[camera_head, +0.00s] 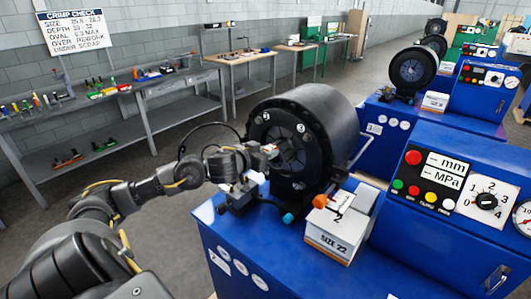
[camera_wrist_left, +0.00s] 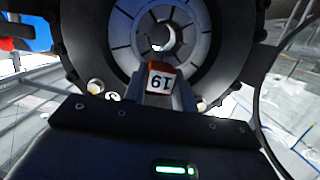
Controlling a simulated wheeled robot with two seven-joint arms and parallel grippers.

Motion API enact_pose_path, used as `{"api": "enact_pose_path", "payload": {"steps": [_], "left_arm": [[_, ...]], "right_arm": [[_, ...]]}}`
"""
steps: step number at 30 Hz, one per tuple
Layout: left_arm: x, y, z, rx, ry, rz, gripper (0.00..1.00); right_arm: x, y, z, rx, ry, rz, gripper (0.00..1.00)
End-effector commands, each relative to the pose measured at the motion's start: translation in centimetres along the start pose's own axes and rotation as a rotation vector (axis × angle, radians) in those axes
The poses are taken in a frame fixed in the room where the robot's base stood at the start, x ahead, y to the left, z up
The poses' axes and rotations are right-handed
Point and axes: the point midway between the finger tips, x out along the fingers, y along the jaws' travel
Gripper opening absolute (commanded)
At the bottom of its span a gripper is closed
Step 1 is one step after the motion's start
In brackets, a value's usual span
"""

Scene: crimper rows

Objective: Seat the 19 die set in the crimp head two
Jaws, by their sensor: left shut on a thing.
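My left gripper (camera_head: 262,161) reaches in from the left and is shut on the 19 die set, at the front face of the nearest black crimp head (camera_head: 325,115). In the left wrist view the die set (camera_wrist_left: 160,80) shows a red-orange block with a white label reading 19, upside down. It stands just in front of the crimp head's face (camera_wrist_left: 120,45), below the round centre opening with its ring of grey segments. Whether it touches the segments I cannot tell. My right gripper is not in view.
The crimp head sits on a blue machine with a control panel (camera_head: 455,185) at right. A white SIZE 22 box (camera_head: 338,232) with an orange-tipped item on top stands close right of the head. A second machine with a black head (camera_head: 413,70) stands behind. Benches line the left wall.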

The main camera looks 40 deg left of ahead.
Motion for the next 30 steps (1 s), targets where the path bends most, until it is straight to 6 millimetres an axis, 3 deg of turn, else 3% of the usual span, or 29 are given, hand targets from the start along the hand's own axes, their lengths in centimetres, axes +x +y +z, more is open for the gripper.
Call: {"api": "enact_pose_path", "payload": {"steps": [1, 30], "left_arm": [[-0.05, -0.04, -0.65, -0.003, 0.013, 0.000, 0.00], [-0.13, 0.10, -0.84, -0.004, 0.013, 0.000, 0.00]], "right_arm": [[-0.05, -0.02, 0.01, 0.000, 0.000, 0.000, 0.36], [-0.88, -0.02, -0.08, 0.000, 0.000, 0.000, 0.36]]}}
